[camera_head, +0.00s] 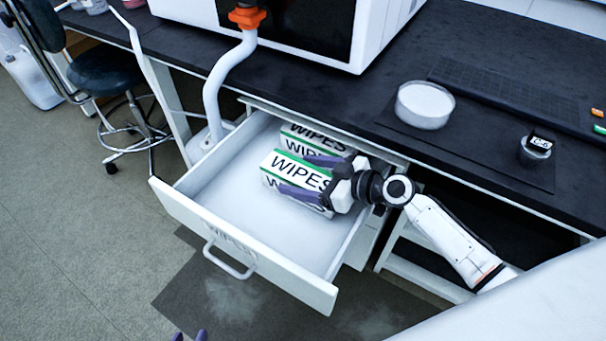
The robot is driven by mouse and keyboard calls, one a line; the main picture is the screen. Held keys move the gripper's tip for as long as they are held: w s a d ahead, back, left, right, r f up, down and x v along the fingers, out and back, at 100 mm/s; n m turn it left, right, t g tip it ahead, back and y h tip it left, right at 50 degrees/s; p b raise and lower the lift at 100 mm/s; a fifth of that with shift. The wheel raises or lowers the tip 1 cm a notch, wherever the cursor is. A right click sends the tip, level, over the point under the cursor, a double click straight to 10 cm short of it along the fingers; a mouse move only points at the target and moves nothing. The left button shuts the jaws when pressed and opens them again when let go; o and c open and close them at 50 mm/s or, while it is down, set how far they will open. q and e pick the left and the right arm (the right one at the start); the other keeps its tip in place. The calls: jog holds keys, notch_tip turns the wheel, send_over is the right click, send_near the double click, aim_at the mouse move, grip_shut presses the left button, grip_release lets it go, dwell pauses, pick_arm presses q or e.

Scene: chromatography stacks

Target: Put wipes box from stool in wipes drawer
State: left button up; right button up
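The wipes drawer (225,190) is pulled out below the bench, with a white handle and a faint WIPES label on its front. A white and green wipes box (290,172) is inside it, toward the back right. My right gripper (298,174) reaches in from the right, with one purple finger along each long side of this box, closed on it. I cannot tell if the box rests on the drawer floor. A second wipes box (312,138) stands behind it, partly hidden. Only the purple fingertips of my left gripper (190,336) show at the bottom edge, apart with nothing visible between them.
The dark stool (105,70) at upper left has an empty seat. A white pipe (216,92) drops beside the drawer's left side. The black bench top (460,50) holds a white instrument (385,30), a round dish (424,106) and a small jar (535,150). The drawer's front left is clear.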

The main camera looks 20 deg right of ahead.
jog(key=shift+r+p, duration=0.25)
jog(key=shift+p, duration=0.05)
jog(key=v, duration=1.2)
jog(key=shift+f, duration=0.15)
dwell(0.9)
